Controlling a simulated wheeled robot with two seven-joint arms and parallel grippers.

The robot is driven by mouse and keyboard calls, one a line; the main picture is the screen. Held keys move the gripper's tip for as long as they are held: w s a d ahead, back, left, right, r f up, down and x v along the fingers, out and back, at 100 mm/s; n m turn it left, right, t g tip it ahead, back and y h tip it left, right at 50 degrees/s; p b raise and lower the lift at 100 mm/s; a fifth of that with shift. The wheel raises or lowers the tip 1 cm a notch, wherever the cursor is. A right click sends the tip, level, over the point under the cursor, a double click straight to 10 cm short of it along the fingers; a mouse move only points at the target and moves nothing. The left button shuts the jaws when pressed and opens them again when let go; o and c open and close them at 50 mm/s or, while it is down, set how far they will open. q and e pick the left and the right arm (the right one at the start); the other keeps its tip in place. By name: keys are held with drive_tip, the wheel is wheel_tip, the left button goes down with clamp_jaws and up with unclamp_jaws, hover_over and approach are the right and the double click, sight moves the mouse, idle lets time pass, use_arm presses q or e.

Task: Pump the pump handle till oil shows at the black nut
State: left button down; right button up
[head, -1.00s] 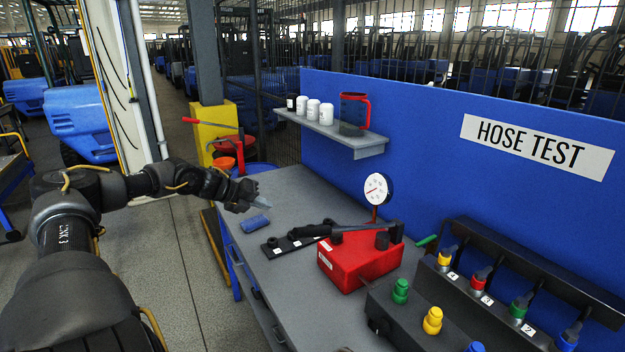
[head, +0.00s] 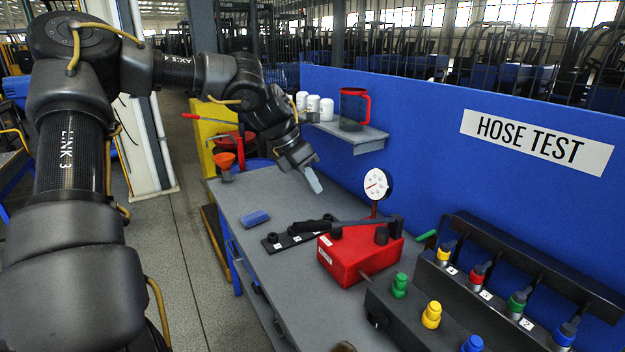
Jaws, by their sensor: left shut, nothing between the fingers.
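The red pump (head: 355,262) sits on the grey bench with a dial gauge (head: 376,184) standing behind it. The black pump handle (head: 322,225) lies low over the pump, its grip end pointing left. A black strip (head: 272,245) with several dark nut-like pieces lies to the left of the pump; I cannot tell which piece is the black nut, and I see no oil. My left gripper (head: 314,181) is shut and empty, raised above the back of the bench, apart from the handle and left of the gauge. My right gripper is not in view.
A blue block (head: 255,218) lies on the bench left of the strip. A shelf (head: 358,138) with white containers and a red-handled jug (head: 354,108) is close behind my left gripper. A hose rack (head: 500,295) and coloured caps stand at the right.

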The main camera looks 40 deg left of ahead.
sight(320, 223)
use_arm(q)
wheel_tip(320, 223, down, 8)
drive_tip(key=b, duration=0.4)
drive_tip(key=shift+f, duration=0.1)
